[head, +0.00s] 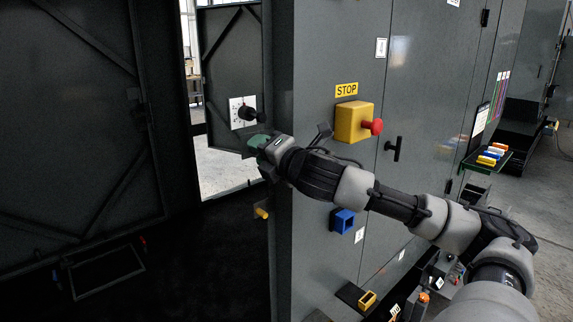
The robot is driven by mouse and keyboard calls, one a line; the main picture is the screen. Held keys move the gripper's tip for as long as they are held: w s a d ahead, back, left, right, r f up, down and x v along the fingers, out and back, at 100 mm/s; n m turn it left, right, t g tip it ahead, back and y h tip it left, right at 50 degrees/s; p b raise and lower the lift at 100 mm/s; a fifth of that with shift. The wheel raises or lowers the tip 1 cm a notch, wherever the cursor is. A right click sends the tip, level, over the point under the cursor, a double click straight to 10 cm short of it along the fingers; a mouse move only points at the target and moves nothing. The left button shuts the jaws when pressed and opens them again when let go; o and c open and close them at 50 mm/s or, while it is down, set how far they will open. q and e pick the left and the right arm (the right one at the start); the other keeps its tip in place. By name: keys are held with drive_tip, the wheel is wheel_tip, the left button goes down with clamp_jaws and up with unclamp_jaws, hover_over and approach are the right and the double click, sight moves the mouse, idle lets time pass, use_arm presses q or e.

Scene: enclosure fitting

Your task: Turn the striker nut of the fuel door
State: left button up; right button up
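A dark door panel (222,50) stands open beyond the cabinet edge in the head view; I take it to be the fuel door. A white plate (236,104) sits on it, with a round black part (247,114) in front that may be the striker nut; its details are too small to tell. My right gripper (258,146) is just below and slightly right of this black part, at the cabinet's edge. A greenish piece shows at its tip, and its fingers are too small and overlapped to read. My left gripper is not in view.
The grey cabinet wall (335,50) carries a yellow box with a red stop button (372,127), a black handle (393,149) and a blue socket (343,220). A yellow peg (262,212) projects below my gripper. A dark braced panel (70,120) fills the left.

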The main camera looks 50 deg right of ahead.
drive_tip(key=s+b, duration=0.2)
drive_tip(key=s, duration=0.7)
drive_tip(key=shift+s+a, duration=0.35)
drive_tip(key=shift+a, duration=0.1)
drive_tip(key=shift+f, duration=0.1)
